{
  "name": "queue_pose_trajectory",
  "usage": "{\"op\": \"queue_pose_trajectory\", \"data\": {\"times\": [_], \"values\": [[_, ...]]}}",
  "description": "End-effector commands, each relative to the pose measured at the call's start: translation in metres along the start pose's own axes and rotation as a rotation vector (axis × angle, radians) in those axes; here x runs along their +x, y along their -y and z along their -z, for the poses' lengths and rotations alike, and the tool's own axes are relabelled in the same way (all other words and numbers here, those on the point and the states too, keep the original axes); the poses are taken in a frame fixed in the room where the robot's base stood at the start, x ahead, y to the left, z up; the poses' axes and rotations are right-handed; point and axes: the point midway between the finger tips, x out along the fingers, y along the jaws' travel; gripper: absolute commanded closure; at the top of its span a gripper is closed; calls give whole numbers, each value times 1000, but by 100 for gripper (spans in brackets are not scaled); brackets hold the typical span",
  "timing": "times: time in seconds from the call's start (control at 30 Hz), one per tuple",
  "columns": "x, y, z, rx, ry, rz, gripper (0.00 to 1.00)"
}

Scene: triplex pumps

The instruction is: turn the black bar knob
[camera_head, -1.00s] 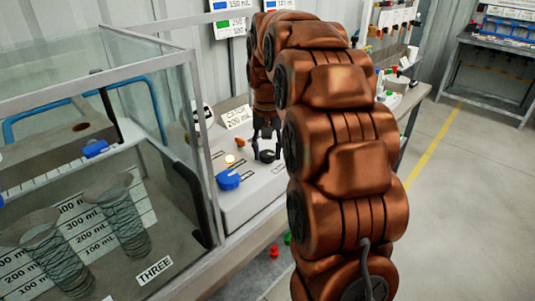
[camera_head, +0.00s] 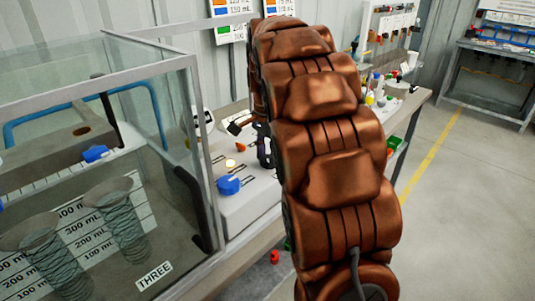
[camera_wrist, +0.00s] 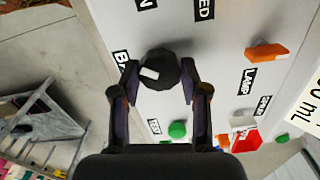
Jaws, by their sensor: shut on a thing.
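The black bar knob (camera_wrist: 165,66) sits on the pale panel face in the wrist view, with a small white mark on its top. My gripper (camera_wrist: 159,70) is shut on it, one finger on each side. A label starting with "B" is partly covered by the left finger. In the head view my gripper (camera_head: 264,147) is down at the panel, mostly behind my copper-coloured arm, and the knob cannot be made out there.
An orange switch (camera_wrist: 265,52), a green button (camera_wrist: 177,130) and a red part (camera_wrist: 246,142) are on the panel. A blue knob (camera_head: 228,185) sits left of my gripper. A glass tank (camera_head: 150,72) stands at the left; open floor (camera_head: 460,210) lies right.

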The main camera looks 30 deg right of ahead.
Motion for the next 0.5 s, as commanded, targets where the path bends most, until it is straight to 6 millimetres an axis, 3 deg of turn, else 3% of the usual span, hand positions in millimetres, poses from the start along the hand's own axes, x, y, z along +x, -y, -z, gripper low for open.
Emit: {"op": "queue_pose_trajectory", "data": {"times": [0.5], "values": [[-1,0,0,443,1,-1,90]]}}
